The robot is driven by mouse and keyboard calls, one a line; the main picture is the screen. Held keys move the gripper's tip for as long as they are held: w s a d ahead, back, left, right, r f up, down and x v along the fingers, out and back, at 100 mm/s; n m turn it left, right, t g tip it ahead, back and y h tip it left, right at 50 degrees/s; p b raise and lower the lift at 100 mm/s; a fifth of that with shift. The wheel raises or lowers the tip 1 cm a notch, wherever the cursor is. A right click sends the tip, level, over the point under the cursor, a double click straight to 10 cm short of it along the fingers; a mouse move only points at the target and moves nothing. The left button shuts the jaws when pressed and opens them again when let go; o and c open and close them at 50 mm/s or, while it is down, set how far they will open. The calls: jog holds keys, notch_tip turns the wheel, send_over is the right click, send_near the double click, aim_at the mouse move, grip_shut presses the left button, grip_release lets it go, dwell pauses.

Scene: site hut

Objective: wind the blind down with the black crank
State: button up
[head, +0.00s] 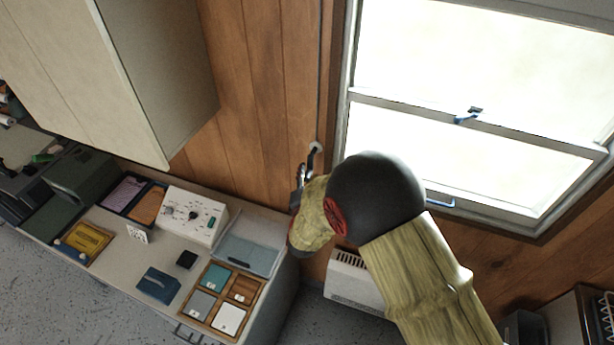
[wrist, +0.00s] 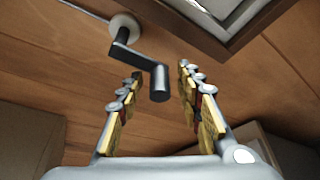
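The black crank (wrist: 158,80) shows in the wrist view, with its arm running from a round pale wall mount (wrist: 124,27) to a handle that points toward me. My gripper (wrist: 160,84) is open, with one finger on each side of the handle's end and clear gaps to both. In the head view the crank (head: 311,158) shows small under its pale mount, by the window's left edge. My gripper (head: 299,184) is just below it there, partly hidden by my wrist. The blind is not visible; the window panes (head: 440,60) in view look uncovered.
A wall cabinet (head: 165,70) hangs left of the crank. Below is a counter (head: 150,255) with a white control box (head: 194,215), trays and a sorting box (head: 222,298). A white heater (head: 352,283) stands under the window. A thin rod (head: 320,75) runs up the wall from the mount.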

jog(key=shift+c, duration=0.2)
grip_shut()
dwell(0.3)
jog(key=shift+w+a+m+b, duration=0.1)
jog(key=shift+a+m+b, duration=0.15)
jog(key=shift+m+b, duration=0.4)
